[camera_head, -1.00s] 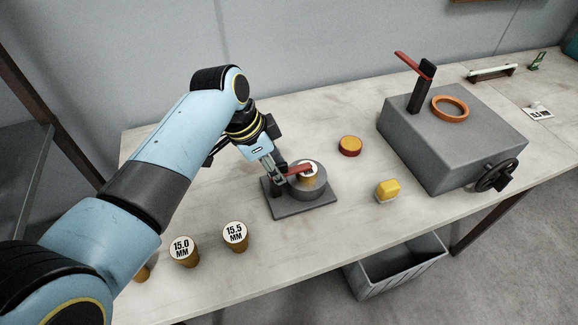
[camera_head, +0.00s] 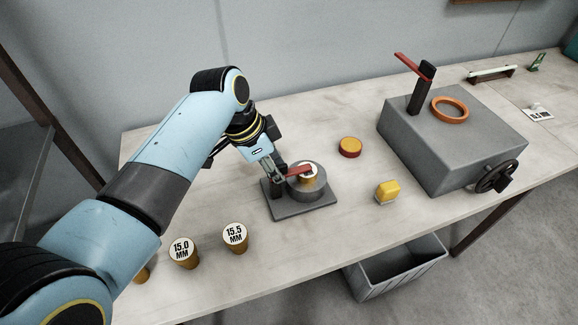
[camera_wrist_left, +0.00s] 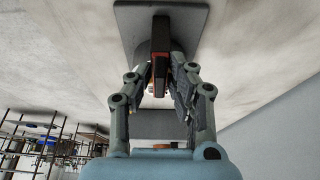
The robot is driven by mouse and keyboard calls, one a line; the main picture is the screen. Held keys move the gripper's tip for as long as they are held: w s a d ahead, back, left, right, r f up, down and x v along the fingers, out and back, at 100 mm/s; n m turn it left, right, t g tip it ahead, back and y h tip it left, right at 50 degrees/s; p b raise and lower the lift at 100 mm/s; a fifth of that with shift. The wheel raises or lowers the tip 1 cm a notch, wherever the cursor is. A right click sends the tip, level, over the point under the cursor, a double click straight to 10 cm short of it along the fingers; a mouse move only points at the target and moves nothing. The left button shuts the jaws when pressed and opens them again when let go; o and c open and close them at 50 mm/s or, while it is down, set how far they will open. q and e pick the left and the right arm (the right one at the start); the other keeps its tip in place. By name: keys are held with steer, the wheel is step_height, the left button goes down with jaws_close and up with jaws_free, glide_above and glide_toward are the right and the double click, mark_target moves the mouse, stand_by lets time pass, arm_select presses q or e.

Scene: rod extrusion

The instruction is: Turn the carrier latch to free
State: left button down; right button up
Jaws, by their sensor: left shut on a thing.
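The carrier is a grey round holder (camera_head: 311,190) on a square grey base plate (camera_head: 290,212), near the middle of the table. A die with a white top (camera_head: 309,170) sits in the holder. The red carrier latch (camera_head: 299,172) lies partly across the top of this die. My left gripper (camera_head: 279,175) is at the latch's left end and shut on it. In the left wrist view the latch (camera_wrist_left: 160,36) runs between the two fingers (camera_wrist_left: 163,80), with the base plate (camera_wrist_left: 132,18) behind it. The fingers hide part of the latch. My right gripper is not in view.
Dies marked 15.0 MM (camera_head: 183,254) and 15.5 MM (camera_head: 235,238) stand at the front left. An orange round piece (camera_head: 350,147) and a yellow block (camera_head: 387,191) lie right of the carrier. A grey machine (camera_head: 450,135) with a handwheel (camera_head: 495,177) stands farther right. A grey bin (camera_head: 395,272) is below the table.

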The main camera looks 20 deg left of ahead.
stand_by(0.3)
arm_select(q)
steer(key=shift+r+n+p, duration=0.15)
steer(key=shift+n+p, duration=0.35)
steer(key=shift+p, duration=0.15)
steer(key=shift+n+t+p, duration=0.3)
steer(key=shift+n+p, duration=0.05)
steer(key=shift+n, duration=0.15)
steer(key=shift+y, duration=0.3)
steer(key=shift+n+p, duration=0.5)
steer(key=shift+p, duration=0.05)
steer(key=shift+n+p, duration=0.3)
steer(key=shift+n, duration=0.2)
